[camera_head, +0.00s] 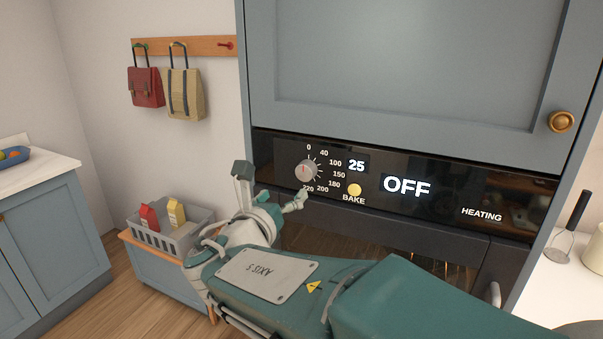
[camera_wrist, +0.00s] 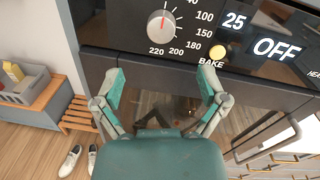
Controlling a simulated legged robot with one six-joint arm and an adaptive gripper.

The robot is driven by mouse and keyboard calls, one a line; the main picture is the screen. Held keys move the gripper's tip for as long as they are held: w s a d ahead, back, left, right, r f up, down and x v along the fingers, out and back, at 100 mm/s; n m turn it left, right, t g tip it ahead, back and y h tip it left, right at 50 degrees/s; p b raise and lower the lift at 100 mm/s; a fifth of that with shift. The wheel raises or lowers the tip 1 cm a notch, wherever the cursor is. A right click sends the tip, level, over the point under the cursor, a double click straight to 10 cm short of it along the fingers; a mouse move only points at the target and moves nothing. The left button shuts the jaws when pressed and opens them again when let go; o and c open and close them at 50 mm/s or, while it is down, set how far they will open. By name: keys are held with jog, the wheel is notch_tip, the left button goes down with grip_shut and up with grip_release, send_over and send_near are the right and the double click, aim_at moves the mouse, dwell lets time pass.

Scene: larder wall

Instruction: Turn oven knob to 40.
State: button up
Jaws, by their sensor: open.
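The oven knob (camera_head: 306,170) is a round grey dial on the black control panel, ringed by numbers from 0 and 40 up to 220. It also shows at the top of the wrist view (camera_wrist: 161,24), with a small red mark on it. I cannot tell exactly which number it points to. The display (camera_head: 356,166) beside it reads 25, and a larger one (camera_head: 407,187) reads OFF. My gripper (camera_head: 271,185) is open and empty in front of the oven, a little below and left of the knob. Its fingers stand apart in the wrist view (camera_wrist: 160,82), not touching the knob.
A yellow BAKE button (camera_head: 354,190) sits right of the knob. A blue cabinet door (camera_head: 400,70) is above the panel. A grey crate (camera_head: 170,236) with cartons stands at the left. White shoes (camera_wrist: 76,160) lie on the floor in the wrist view.

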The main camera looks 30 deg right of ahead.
aim_at(303, 173)
jog(key=x, duration=1)
jog(key=shift+f, duration=0.1)
jog(key=c, duration=1.2)
